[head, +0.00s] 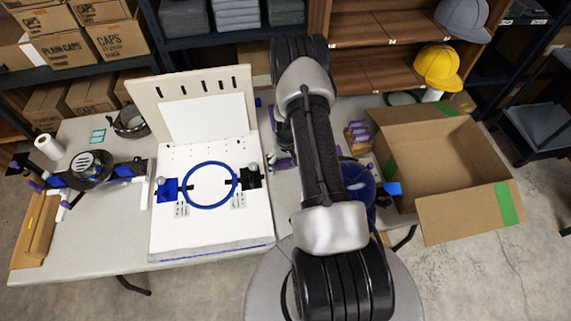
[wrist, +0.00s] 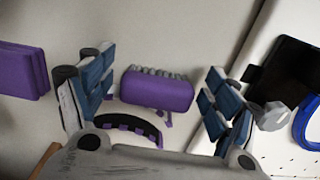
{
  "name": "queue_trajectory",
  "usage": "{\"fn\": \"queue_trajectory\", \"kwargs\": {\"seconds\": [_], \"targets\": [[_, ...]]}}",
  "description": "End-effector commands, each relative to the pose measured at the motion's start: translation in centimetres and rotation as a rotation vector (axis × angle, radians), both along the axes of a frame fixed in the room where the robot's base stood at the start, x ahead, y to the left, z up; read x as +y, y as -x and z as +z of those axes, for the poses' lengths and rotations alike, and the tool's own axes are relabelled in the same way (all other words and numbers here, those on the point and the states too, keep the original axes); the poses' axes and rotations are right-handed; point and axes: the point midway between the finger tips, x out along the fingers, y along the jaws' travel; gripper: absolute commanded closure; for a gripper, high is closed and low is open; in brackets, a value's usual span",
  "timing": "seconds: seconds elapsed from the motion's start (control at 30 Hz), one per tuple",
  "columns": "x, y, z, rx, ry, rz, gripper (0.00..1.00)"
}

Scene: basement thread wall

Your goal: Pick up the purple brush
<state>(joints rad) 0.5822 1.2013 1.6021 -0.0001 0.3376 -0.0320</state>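In the wrist view a purple brush (wrist: 157,90) with a row of pale grey-green bristles lies on the light table. It sits between the two blue-padded fingers of my gripper (wrist: 155,100), farther off than the fingertips. My gripper is open, with a gap on both sides of the brush and nothing held. A curved black and purple piece (wrist: 130,124) lies just below the brush in the picture. In the head view my arm covers this part of the table, so I cannot make out the brush or my fingers clearly there.
Another purple block (wrist: 22,72) lies left of my gripper. The white board (head: 165,235) with the blue hoop (head: 186,200) and clamps is to the right in the wrist view. An open cardboard box (head: 445,160) stands right of my arm in the head view.

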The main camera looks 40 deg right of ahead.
Motion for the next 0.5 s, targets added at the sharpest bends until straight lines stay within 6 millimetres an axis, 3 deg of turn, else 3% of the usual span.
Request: {"fn": "queue_trajectory", "kwargs": {"seconds": [0.5], "targets": [[0.02,0.03,0.0,0.001,-0.001,0.0,0.57]]}}
